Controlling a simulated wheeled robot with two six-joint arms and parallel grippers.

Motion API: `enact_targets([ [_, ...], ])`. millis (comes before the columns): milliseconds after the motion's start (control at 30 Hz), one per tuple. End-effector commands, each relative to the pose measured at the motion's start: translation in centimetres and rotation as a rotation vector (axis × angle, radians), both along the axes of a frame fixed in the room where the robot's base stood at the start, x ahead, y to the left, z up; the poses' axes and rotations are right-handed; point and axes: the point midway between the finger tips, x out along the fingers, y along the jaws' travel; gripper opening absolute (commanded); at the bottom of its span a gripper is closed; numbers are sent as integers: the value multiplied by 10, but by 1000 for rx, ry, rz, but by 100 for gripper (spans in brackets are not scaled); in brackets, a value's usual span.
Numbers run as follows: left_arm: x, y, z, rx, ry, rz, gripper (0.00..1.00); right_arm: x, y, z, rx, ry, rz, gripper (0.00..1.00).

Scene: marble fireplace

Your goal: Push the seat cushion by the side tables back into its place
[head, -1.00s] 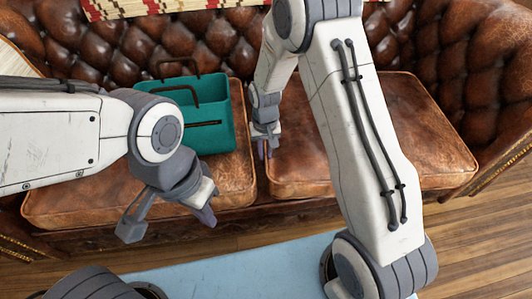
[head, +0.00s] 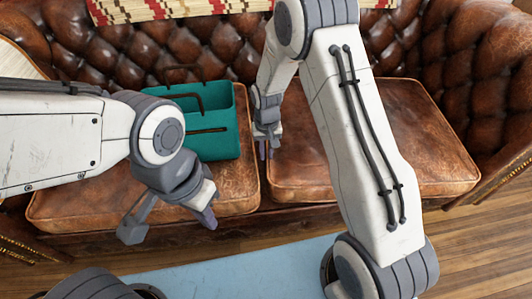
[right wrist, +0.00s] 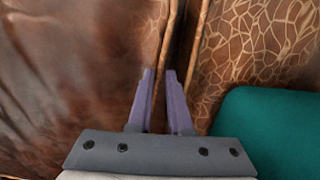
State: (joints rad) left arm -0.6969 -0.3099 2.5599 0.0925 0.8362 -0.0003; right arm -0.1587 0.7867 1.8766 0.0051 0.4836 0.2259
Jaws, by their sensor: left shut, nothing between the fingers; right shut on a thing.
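Two brown leather seat cushions lie on a tufted sofa in the head view: a left one (head: 90,200) and a right one (head: 400,130). A narrow gap runs between them. My right gripper (head: 265,148) points down at this gap. In the right wrist view its purple fingers (right wrist: 160,100) are shut on the piped edge of the right cushion (right wrist: 80,70), with the left cushion (right wrist: 255,45) across the gap. The fingertips' depth is unclear. My left gripper (head: 208,218) is shut and empty, in front of the left cushion. My right arm hides part of the right cushion.
A teal caddy (head: 215,125) stands on the left cushion; it also shows in the right wrist view (right wrist: 270,125). A patterned throw (head: 170,10) hangs over the backrest. A light blue surface (head: 230,270) lies in front. Wooden floor (head: 480,240) is bare at the right.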

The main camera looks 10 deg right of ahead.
Motion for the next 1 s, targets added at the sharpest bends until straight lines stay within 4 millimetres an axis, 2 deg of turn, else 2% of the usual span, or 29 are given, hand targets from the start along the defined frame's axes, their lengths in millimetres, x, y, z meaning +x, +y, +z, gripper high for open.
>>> enact_targets([
  [33, 0, 0, 0, 0, 0, 0, 0, 7, -5, 2, -2, -19, 1, 0],
  [133, 0, 0, 0, 0, 0, 0, 0, 7, -5, 2, -2, -19, 0, 0],
  [167, 0, 0, 0, 0, 0, 0, 0, 7, -6, 2, -2, -19, 0, 29],
  [200, 0, 0, 0, 0, 0, 0, 0, 6, -5, 2, -2, -19, 0, 44],
  [233, 0, 0, 0, 0, 0, 0, 0, 6, -5, 2, -2, -18, 0, 52],
  [667, 0, 0, 3, 0, 0, 0, 0, 3, -2, 4, -2, -8, 1, 52],
  [867, 0, 0, 19, 0, 0, 0, 0, 2, -2, 20, -2, -8, 1, 52],
  [1000, 0, 0, 37, 0, 0, 0, 0, 2, -3, 39, -2, -9, 1, 52],
])
